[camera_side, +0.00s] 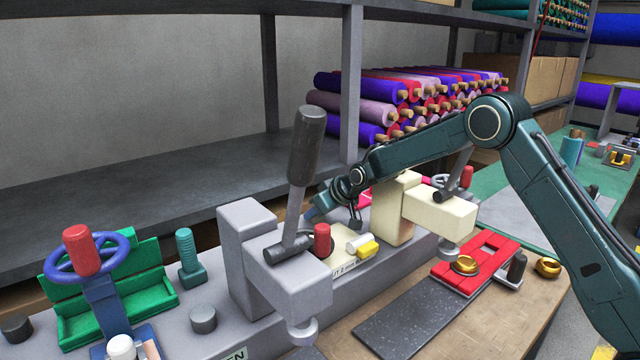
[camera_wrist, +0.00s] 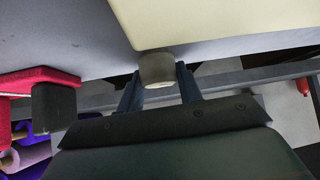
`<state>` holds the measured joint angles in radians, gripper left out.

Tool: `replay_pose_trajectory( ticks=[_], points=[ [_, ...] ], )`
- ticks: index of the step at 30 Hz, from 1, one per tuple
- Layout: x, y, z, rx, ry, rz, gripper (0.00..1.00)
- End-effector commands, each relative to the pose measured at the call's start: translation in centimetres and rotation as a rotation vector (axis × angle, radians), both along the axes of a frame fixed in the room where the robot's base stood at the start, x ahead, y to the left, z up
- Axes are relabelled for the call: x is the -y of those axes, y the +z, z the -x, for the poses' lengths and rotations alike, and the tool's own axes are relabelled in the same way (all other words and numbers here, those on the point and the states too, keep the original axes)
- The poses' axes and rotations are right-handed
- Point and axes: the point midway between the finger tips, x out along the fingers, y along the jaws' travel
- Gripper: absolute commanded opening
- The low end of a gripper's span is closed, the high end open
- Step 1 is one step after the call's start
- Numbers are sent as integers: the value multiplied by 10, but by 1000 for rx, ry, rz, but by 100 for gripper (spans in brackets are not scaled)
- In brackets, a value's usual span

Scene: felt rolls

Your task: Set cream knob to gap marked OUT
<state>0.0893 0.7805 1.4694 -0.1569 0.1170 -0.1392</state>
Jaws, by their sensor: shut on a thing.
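In the wrist view my gripper (camera_wrist: 159,82) has one dark blue finger on each side of a short, round, beige-grey knob (camera_wrist: 158,68) and is shut on it. The knob sits against the edge of a large cream block (camera_wrist: 235,22). In the side view the cream body (camera_side: 392,222) stands right of my gripper's end, which reaches in low behind the bench fixtures. The fingertips and held knob are not clear there. A label (camera_side: 345,272) with partly hidden lettering lies on the fixture's front; I cannot read OUT with certainty.
A grey clamp (camera_side: 262,262) with a tall dark-handled lever (camera_side: 306,145) stands left of my gripper. A red peg (camera_side: 322,241), white peg (camera_side: 357,243) and yellow piece (camera_side: 368,250) are close by. A red slotted plate (camera_side: 475,265) lies front right. Felt rolls (camera_side: 360,108) fill the shelf behind.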

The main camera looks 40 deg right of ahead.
Motion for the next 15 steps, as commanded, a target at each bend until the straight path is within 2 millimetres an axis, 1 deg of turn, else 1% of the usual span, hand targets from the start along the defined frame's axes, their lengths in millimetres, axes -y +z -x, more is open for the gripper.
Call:
replay_pose_trajectory(
  ticks=[7,8,10,11,15],
  points=[
    [0,0,0,0,1,-1,12],
    [0,0,0,0,1,-1,39],
    [0,0,0,0,0,0,53],
    [0,0,0,0,0,0,57],
    [0,0,0,0,0,0,57]
  ],
)
